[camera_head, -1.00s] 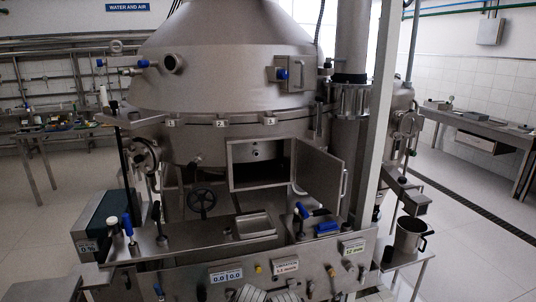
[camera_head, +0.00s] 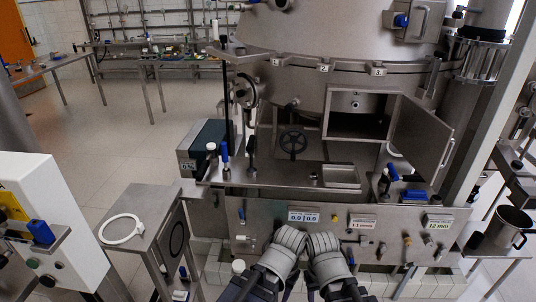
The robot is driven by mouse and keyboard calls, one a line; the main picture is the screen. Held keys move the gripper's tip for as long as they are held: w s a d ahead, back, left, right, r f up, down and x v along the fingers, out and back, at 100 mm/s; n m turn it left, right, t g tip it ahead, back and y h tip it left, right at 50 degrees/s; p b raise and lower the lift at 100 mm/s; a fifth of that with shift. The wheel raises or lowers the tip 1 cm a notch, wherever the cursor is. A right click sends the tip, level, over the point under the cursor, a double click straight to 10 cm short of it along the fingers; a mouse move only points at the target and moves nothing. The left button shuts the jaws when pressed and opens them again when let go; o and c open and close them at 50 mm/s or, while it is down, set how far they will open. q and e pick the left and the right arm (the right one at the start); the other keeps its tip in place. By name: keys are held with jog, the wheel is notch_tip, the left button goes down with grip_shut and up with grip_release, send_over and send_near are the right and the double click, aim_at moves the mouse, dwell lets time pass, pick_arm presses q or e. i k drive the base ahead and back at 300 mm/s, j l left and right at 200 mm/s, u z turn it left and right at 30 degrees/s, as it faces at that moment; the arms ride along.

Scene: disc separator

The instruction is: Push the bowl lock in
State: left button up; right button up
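The large steel disc separator (camera_head: 320,45) fills the upper right, with numbered tags 1, 2 and 3 on its rim. No fitting is clearly marked as the bowl lock, so I cannot tell which part it is. A small knob (camera_head: 293,104) sticks out of the lower housing, above a black handwheel (camera_head: 293,142). An open square hatch (camera_head: 358,112) has its door swung to the right. My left gripper (camera_head: 289,240) and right gripper (camera_head: 323,243) appear as grey ribbed shapes close together at the bottom centre, in front of the control panel. Their fingers cannot be made out.
The control panel (camera_head: 375,220) with displays and valves spans the front. A small steel table (camera_head: 152,219) with a white ring (camera_head: 121,229) stands at left, near a white cabinet (camera_head: 45,215). A steel jug (camera_head: 509,229) is at right. Open floor lies at the left.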

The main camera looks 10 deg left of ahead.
aim_at(289, 107)
jog(key=l+u, duration=0.95)
jog(key=l, duration=0.5)
jog(key=k+l+u, duration=0.1)
jog(key=l, duration=0.5)
jog(key=k+l+u, duration=0.1)
jog(key=l, duration=0.45)
